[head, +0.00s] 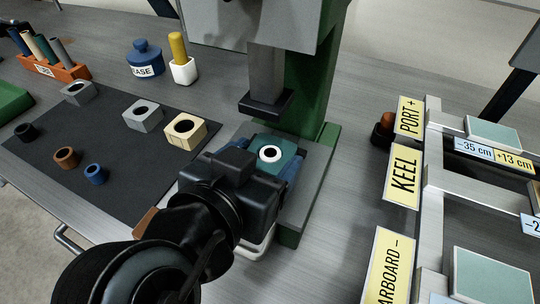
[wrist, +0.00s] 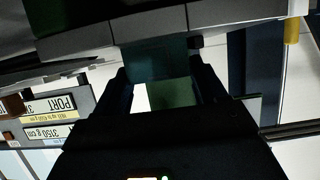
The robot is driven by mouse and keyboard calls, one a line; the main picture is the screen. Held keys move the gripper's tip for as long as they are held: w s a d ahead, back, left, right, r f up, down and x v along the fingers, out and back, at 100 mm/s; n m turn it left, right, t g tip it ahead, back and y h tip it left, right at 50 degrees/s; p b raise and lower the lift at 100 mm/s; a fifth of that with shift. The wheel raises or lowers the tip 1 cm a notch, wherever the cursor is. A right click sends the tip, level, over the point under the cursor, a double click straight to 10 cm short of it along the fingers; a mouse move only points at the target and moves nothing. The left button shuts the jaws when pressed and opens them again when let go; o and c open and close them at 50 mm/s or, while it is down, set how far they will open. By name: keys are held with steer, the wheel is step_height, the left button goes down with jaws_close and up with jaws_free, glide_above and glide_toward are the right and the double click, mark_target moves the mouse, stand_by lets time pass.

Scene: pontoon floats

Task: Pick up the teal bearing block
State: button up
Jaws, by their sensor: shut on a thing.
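The teal bearing block (head: 285,148), with a white ring around a dark centre on its top, is at the green press (head: 310,90), below and in front of the press ram (head: 266,100). My gripper (head: 270,166) reaches in from the front and is shut on the block, with blue fingers at its sides. In the wrist view the block (wrist: 155,62) is a dark teal shape between the fingertips of my gripper (wrist: 160,72). My gripper body hides the block's near side. I cannot tell whether the block touches the press base (head: 313,190).
A dark mat (head: 75,145) at left holds grey and cream blocks and several small bushings. A blue grease pot (head: 146,60) and a white cup (head: 184,70) with a yellow stick stand behind. A labelled frame (head: 428,180) stands at right. The ram overhangs the block closely.

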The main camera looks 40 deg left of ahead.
steer(key=c, duration=0.8)
steer(key=shift+r, duration=0.1)
